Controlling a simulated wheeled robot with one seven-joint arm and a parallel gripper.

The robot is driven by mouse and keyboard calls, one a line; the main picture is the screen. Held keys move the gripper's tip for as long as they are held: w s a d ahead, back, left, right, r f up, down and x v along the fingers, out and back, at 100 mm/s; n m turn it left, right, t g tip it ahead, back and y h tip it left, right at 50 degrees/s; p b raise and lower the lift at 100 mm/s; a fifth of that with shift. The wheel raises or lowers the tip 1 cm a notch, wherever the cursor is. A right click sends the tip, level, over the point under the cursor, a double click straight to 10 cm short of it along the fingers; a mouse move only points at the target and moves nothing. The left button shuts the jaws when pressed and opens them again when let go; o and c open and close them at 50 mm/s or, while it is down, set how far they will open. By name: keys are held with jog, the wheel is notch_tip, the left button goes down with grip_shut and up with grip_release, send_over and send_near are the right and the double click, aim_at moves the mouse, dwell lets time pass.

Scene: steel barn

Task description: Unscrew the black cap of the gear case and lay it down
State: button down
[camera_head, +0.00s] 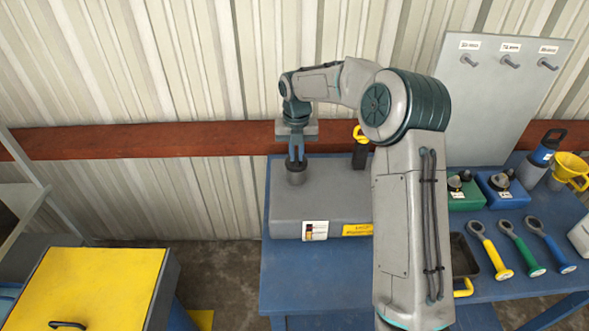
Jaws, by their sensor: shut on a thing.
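The gear case (335,205) is a grey box on the blue table, with a white label and a yellow label on its front. A short dark grey cylinder, which I take to be the black cap (297,176), stands on its top at the left. My gripper (297,165) points straight down over it, fingers shut on it. The fingers hide part of the cap, and I cannot tell whether it is still seated on its neck.
My arm hides the right part of the case. The table front left is clear. A yellow-topped cabinet (95,285) is left.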

aim_at(296, 157)
jog(key=shift+r, duration=3.75)
jog(key=shift+a, duration=0.1)
